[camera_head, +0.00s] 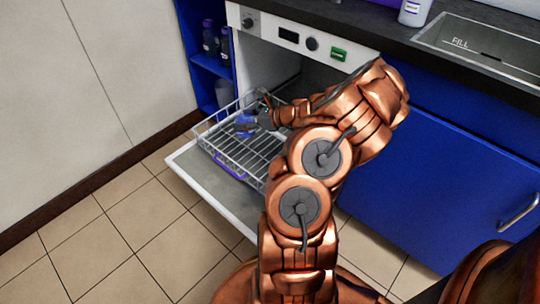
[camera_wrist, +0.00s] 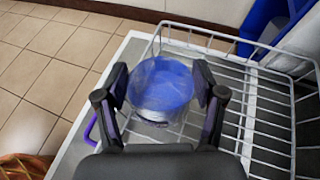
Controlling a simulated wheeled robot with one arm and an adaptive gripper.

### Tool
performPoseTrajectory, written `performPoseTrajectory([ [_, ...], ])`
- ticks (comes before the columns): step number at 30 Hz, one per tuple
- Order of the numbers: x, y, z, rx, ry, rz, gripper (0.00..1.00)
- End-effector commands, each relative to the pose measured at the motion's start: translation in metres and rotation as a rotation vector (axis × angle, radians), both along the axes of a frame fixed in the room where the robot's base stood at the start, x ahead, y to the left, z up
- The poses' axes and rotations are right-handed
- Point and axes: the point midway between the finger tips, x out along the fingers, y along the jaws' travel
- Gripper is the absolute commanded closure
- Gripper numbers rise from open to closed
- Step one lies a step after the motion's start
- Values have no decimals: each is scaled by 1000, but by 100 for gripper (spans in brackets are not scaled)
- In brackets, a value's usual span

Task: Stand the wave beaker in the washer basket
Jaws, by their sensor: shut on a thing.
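The wave beaker (camera_wrist: 160,88) is a clear vessel with a blue pattern or blue content. In the wrist view my gripper (camera_wrist: 160,85) is shut on it, one finger on each side. In the head view the beaker (camera_head: 245,124) shows as a small blue shape at my gripper (camera_head: 258,118). The white wire washer basket (camera_head: 232,155) is pulled out on the open washer door. The beaker is over the basket's area near its left part in the wrist view. I cannot tell whether its base touches the wires. The basket's wires also show in the wrist view (camera_wrist: 245,105).
The washer's open door (camera_head: 195,180) lies under the basket, which has a purple handle (camera_head: 230,166). A blue shelf with dark bottles (camera_head: 211,38) stands to the left. The basket's right side looks empty.

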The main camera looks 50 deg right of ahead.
Motion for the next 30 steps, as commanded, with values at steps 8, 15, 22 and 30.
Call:
performPoseTrajectory([
  [8,-17,-25,-29,0,-2,-49,68],
  [15,-18,-26,-53,0,-2,-52,68],
  [22,-18,-26,-90,1,-2,-51,68],
  [30,-18,-25,-114,1,-3,-51,68],
])
